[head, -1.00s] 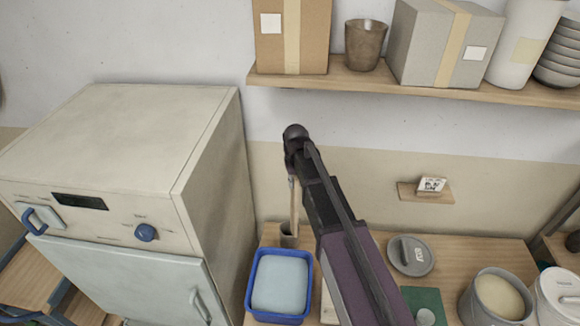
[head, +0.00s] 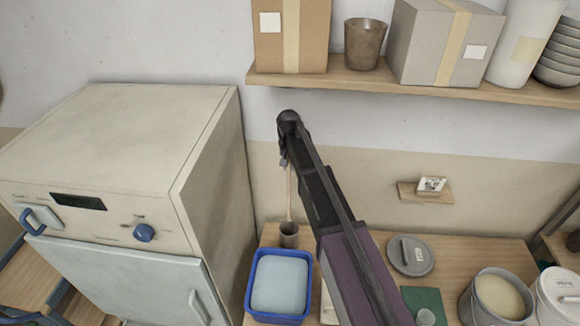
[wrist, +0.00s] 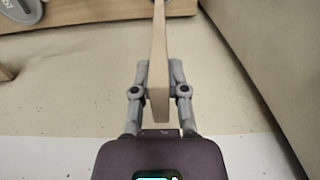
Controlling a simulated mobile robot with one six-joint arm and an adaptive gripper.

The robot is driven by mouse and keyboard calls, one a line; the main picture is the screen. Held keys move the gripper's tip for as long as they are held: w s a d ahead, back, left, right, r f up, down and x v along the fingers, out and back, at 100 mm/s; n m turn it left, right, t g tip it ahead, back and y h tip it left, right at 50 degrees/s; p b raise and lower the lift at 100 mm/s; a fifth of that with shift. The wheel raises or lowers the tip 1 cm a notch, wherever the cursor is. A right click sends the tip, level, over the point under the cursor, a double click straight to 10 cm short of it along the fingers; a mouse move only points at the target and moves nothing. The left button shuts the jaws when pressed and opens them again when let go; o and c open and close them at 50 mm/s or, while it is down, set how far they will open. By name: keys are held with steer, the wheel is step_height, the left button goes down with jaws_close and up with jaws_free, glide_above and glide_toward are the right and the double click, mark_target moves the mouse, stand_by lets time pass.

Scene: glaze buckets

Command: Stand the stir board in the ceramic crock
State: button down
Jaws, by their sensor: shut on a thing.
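The stir board (head: 290,195) is a thin, pale wooden strip. My gripper (head: 285,160) is shut on its upper part and holds it near upright. In the wrist view my gripper (wrist: 158,78) has a finger on each side of the board (wrist: 158,40), which runs away past the top edge. The ceramic crock (head: 289,238) is a small dark grey-brown cup on the wooden counter. The board's lower end meets the crock's mouth in the head view. I cannot tell whether it is inside or just above or behind the rim.
A blue tub (head: 252,292) stands just in front of the crock. A large kiln-like cabinet (head: 215,190) rises close on the left. A shelf (head: 420,88) with boxes hangs above. A grey lid (head: 410,256) and a bucket (head: 497,297) lie to the right.

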mark_target(289, 195)
steer(key=shift+f, duration=0.25)
steer(key=shift+f+b, duration=7.35)
steer(key=shift+b, duration=0.2)
steer(key=c, duration=0.6)
jaws_free()
steer(key=shift+s, duration=0.1)
